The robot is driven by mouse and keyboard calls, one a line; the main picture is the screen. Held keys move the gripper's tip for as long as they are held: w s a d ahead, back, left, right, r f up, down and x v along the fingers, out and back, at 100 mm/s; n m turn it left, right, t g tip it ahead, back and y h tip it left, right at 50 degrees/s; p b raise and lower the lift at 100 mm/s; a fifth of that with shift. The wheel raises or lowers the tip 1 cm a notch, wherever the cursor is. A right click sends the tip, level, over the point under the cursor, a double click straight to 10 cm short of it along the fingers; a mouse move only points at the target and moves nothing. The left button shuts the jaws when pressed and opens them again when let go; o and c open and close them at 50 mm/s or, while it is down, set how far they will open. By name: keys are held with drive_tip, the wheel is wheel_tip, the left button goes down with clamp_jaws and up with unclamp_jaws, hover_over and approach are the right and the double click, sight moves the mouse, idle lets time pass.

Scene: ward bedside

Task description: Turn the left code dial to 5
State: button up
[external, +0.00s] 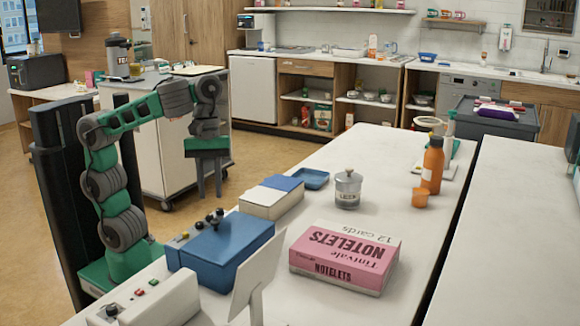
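A blue box (235,245) sits on the white table at its left edge. Several small black knobs (210,219) stand on its top, with a yellow spot near its left end. I take these knobs to be the code dials, but they are too small to read any digits or pointer. My gripper (210,196) points down behind and above the knobs in the picture, apart from them. Its two fingers show a gap between them, with nothing held.
A white device with red and green buttons (150,298) and an upright white card (258,270) stand in front. A white-and-blue box (270,203), a lidded jar (348,190), a pink Notelets box (345,258) and an orange bottle (432,165) stand around. The table's far middle is clear.

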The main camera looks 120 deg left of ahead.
sight(219, 209)
wheel_tip(219, 209, up, 5)
drive_tip(key=w+n+t+b, duration=0.2)
drive_tip(key=n, duration=0.1)
drive_tip(key=shift+h, duration=0.4)
drive_tip(key=b+x, duration=0.1)
drive_tip(key=x, duration=0.1)
drive_tip(key=b+x, duration=0.2)
drive_tip(key=x, duration=0.1)
drive_tip(key=b+x, duration=0.1)
drive_tip(key=x, duration=0.1)
drive_tip(key=shift+w+d+b, duration=0.25)
drive_tip(key=shift+d+b, duration=0.05)
drive_tip(key=shift+d, duration=0.15)
clamp_jaws()
